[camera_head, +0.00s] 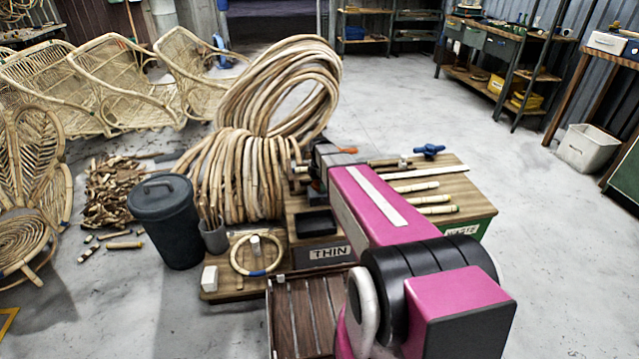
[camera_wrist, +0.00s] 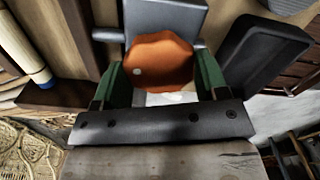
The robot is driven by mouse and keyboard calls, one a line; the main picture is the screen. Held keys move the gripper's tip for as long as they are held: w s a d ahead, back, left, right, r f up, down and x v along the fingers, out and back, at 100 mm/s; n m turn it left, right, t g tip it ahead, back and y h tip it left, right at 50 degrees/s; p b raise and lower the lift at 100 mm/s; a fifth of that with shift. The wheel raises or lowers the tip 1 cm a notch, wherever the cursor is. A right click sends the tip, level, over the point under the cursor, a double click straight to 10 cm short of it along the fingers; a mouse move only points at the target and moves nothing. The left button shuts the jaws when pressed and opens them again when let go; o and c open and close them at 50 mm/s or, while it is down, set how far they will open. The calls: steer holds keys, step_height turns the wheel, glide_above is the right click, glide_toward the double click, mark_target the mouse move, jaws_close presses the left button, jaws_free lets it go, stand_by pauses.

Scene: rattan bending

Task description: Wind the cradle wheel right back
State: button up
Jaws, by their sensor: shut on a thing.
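An orange wheel (camera_wrist: 158,62) with a lobed rim and a small pale dot sits against a grey block (camera_wrist: 166,18) in the wrist view. My gripper (camera_wrist: 160,66) has its green fingers on either side of the wheel and is shut on it. In the head view a bit of orange (camera_head: 347,150) shows just beyond my magenta arm, which hides the fingers and most of the mechanism. A blue lobed wheel (camera_head: 429,150) stands at the far right of the bench (camera_head: 462,182). I cannot tell the wheel's turn angle.
Rattan poles (camera_head: 425,198) lie on the bench, right of my arm. A black tray (camera_head: 316,223) and a box marked THIN (camera_head: 330,252) are on the left. Rattan coils (camera_head: 240,170) and a dark bin (camera_head: 165,220) stand further left.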

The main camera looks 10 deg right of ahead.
steer(key=shift+n, duration=0.4)
steer(key=o, duration=0.9)
steer(key=shift+r, duration=0.15)
step_height(320, 180, up, 11)
steer(key=shift+f, duration=0.2)
